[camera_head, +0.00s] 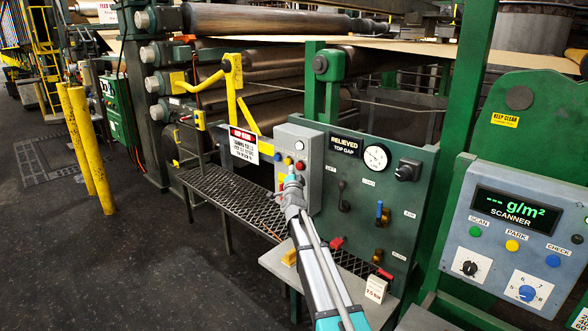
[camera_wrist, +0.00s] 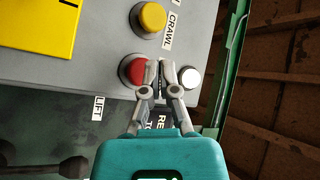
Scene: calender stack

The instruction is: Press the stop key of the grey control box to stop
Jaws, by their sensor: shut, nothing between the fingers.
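The grey control box (camera_head: 312,146) is mounted beside the green panel, with small coloured keys on its face. In the wrist view its face shows a red key (camera_wrist: 134,70), a yellow key (camera_wrist: 152,17) beside a CRAWL label, and a white key (camera_wrist: 190,77). No stop label is readable. My gripper (camera_head: 291,178) is shut and empty in front of the box's lower part. In the wrist view my gripper (camera_wrist: 160,66) overlaps the right edge of the red key, between it and the white key. I cannot tell whether the fingertips touch anything.
The green panel (camera_head: 337,212) carries a gauge (camera_head: 376,157), a black knob (camera_head: 408,170) and levers right of my arm. A mesh shelf (camera_head: 225,195) lies left and below. A scanner console (camera_head: 510,235) stands at right. Open floor lies left.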

